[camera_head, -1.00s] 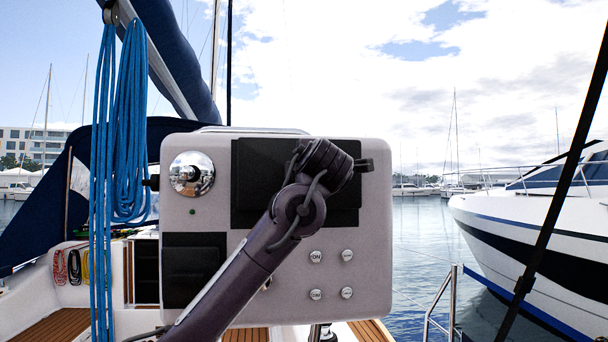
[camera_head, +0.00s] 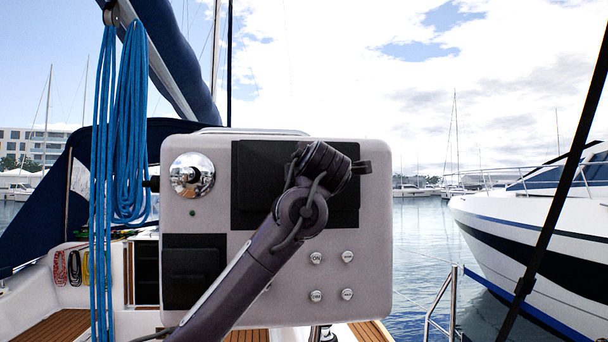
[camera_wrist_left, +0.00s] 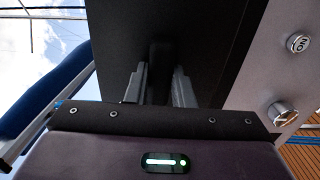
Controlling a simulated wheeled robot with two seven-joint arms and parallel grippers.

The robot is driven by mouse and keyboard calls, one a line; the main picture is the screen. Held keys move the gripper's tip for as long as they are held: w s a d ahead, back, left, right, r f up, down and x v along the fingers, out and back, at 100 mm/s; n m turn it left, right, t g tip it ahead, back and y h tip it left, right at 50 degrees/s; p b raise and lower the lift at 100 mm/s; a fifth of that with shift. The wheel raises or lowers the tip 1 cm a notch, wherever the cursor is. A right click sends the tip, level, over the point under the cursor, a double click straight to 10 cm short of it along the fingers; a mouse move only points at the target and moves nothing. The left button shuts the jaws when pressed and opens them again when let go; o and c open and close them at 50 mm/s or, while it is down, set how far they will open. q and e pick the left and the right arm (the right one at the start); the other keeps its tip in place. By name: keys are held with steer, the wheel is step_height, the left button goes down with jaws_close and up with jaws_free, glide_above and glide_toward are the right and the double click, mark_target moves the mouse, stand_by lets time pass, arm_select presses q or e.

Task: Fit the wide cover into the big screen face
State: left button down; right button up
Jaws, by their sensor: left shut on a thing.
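The wide cover (camera_head: 262,165) is a black rectangular plate over the upper right of the pale instrument panel, where the big screen face is. My left arm comes up in front of it and hides its middle. The left gripper shows in the left wrist view (camera_wrist_left: 160,85), with both fingers shut on a dark grip on the cover (camera_wrist_left: 206,35). The cover lies close along the panel. I cannot tell whether it is fully seated, as the screen face behind it is hidden. My right gripper is not in view.
The panel (camera_head: 215,312) also has a chrome knob (camera_head: 192,175), a smaller black rectangle (camera_head: 193,270) at lower left and several round buttons (camera_head: 316,258) at lower right. Blue ropes (camera_head: 128,130) hang to the left. Water and a white boat (camera_head: 540,235) lie to the right.

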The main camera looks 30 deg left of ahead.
arm_select(q)
steer(key=shift+p+x, duration=0.4)
steer(key=shift+x, duration=0.4)
steer(key=c, duration=1.2)
jaws_free()
steer(key=shift+w+a, duration=0.1)
steer(key=shift+o, duration=0.2)
steer(key=b+v, duration=0.4)
steer(key=v, duration=0.4)
